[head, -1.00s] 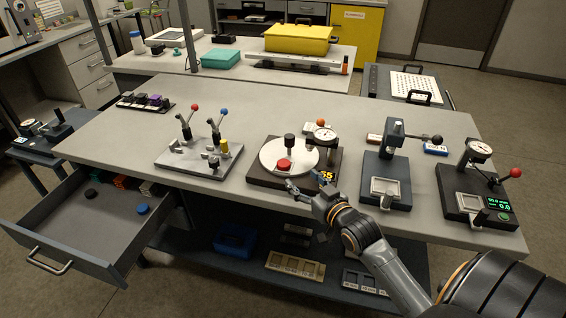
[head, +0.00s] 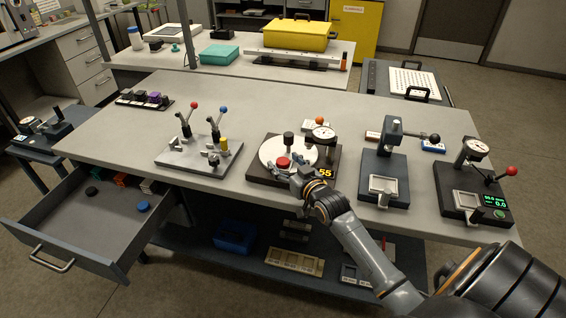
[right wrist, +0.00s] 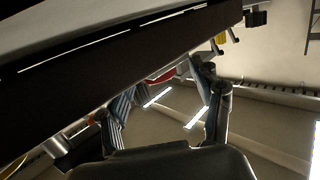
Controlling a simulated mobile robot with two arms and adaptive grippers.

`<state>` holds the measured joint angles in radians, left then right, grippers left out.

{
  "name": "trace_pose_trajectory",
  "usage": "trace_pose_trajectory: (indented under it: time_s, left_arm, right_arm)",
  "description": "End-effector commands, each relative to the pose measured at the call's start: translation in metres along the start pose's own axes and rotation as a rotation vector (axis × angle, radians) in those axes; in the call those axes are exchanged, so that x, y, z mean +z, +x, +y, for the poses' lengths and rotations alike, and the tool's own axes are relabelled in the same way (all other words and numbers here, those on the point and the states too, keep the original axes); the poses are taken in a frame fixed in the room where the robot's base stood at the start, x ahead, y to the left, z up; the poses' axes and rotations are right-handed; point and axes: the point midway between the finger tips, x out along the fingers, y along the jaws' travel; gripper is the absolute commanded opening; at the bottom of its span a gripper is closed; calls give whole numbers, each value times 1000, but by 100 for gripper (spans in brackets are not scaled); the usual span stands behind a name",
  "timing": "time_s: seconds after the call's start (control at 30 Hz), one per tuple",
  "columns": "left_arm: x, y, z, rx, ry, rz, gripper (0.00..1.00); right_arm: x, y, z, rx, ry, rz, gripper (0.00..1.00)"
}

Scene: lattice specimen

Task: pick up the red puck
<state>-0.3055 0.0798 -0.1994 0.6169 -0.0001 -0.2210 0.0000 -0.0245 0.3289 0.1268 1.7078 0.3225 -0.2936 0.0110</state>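The red puck (head: 283,162) lies on the white round plate (head: 301,148) of a dark-based gauge device, near the plate's front edge. My right gripper (head: 286,172) is just in front of the puck, low at the device's front edge. In the right wrist view the two fingers of the right gripper (right wrist: 163,98) are apart with nothing held. A sliver of the red puck (right wrist: 162,75) shows beyond and between them, partly hidden by the device's dark base (right wrist: 90,70). Whether a finger touches the puck cannot be told. My left gripper is not in view.
A black knob (head: 289,138) and a dial gauge (head: 324,133) stand on the same device. A lever fixture (head: 200,152) is to the left, a press (head: 387,170) to the right. The open drawer (head: 95,225) holds a blue puck (head: 144,207) and a black one.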

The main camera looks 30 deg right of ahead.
Motion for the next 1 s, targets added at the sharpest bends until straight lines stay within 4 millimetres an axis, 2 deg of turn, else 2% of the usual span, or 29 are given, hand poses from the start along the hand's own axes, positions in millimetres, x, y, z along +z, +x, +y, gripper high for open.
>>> trace_pose_trajectory:
  time_s: [0.03,0.2,0.27,0.73,0.93,1.0]
  left_arm:
    - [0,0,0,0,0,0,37]
    - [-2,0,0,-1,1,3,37]
    - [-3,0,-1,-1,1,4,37]
    - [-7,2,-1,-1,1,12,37]
    - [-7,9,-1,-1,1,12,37]
    - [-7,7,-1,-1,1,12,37]
  right_arm:
    - [2,0,0,0,-1,-5,61]
    - [3,0,0,0,-1,-7,27]
    - [3,0,0,1,-1,-8,16]
    - [-1,-1,0,1,-2,-9,15]
    - [-30,-5,1,1,-3,0,15]
    - [-40,-14,-9,-2,2,-2,15]
